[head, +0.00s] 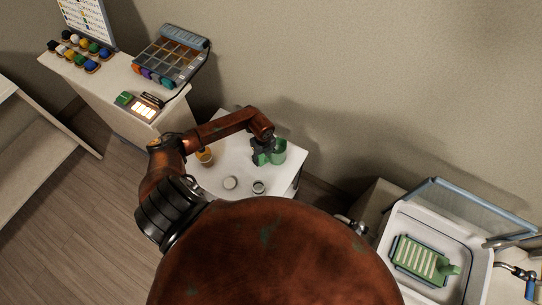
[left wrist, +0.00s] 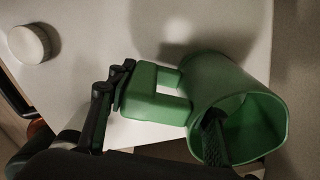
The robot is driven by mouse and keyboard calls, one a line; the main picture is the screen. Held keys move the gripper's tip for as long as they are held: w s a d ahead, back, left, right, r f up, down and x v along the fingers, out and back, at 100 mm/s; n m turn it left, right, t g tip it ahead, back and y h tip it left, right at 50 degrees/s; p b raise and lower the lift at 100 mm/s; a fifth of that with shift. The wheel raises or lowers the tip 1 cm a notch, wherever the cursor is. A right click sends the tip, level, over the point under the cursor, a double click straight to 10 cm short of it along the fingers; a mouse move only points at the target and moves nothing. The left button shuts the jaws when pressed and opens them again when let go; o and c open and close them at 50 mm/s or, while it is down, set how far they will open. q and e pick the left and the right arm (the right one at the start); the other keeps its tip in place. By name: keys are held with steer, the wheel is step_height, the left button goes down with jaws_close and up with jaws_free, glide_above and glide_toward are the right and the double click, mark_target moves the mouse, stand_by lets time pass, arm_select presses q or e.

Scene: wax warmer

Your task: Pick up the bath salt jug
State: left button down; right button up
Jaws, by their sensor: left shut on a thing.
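The green bath salt jug (head: 279,149) is at the back right of the small white table. My left gripper (head: 263,153) is shut on it from its left side. In the left wrist view, the jug (left wrist: 228,85) shows its open mouth toward the camera and its blocky handle to the left. Whether the jug's base touches the table is hard to tell.
The white table (head: 212,180) also holds an orange-rimmed cup (head: 205,157), a round white piece (head: 230,183) and a small green-rimmed jar (head: 258,187). A wall stands close behind. A white basin (head: 386,250) with a green rack (head: 424,258) is at right.

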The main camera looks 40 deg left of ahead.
arm_select(q)
steer(key=shift+a+r, duration=0.1)
steer(key=shift+r, duration=0.5)
steer(key=s+a+r, duration=0.3)
steer(key=s+r, duration=0.8)
steer(key=s, duration=0.2)
steer(key=shift+s+r, duration=0.3)
steer(key=shift+r, duration=0.1)
steer(key=c, duration=1.5)
jaws_free()
steer(key=shift+c, duration=0.2)
jaws_close()
